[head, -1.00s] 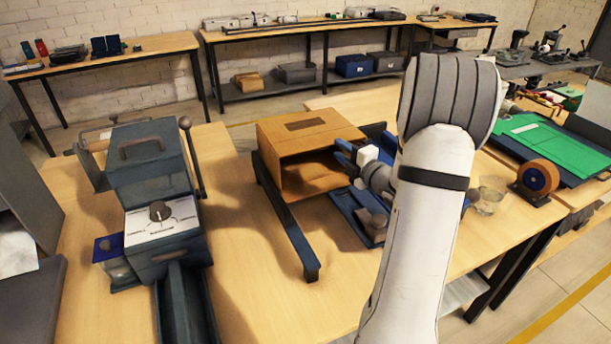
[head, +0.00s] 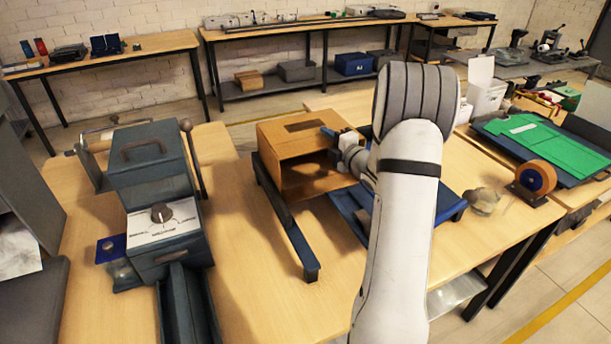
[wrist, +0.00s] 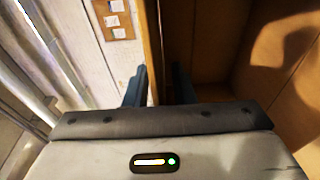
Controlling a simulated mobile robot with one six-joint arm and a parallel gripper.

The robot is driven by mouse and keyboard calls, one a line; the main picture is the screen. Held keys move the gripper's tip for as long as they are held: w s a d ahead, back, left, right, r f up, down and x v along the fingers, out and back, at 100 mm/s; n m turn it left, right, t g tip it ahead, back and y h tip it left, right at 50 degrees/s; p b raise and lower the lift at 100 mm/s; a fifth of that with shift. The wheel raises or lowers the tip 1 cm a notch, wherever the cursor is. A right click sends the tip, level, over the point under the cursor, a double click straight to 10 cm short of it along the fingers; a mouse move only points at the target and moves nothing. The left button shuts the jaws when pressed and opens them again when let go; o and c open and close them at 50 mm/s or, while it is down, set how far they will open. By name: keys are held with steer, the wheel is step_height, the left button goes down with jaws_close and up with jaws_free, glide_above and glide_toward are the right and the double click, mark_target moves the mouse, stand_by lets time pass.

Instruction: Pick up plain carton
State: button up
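The plain brown carton (head: 280,143) sits on the wooden table inside a dark blue frame, its open side facing the front. My gripper (head: 330,134) is at the carton's upper right edge, and my arm hides part of that side. In the wrist view my gripper's two dark fingers (wrist: 158,86) stand on either side of a thin carton wall (wrist: 152,40). The left finger is outside and close to the wall. The right finger is inside, with a visible gap. The carton's brown interior fills the right of the wrist view.
A dark blue machine (head: 160,200) with a lever stands left of the carton. A blue tray (head: 352,215) lies at its right, partly behind my arm. A tape roll (head: 536,178) and a green mat (head: 545,142) are farther right. Bare table lies in front of the carton.

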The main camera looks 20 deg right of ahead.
jaws_close()
steer(key=shift+s, duration=0.1)
stand_by(0.5)
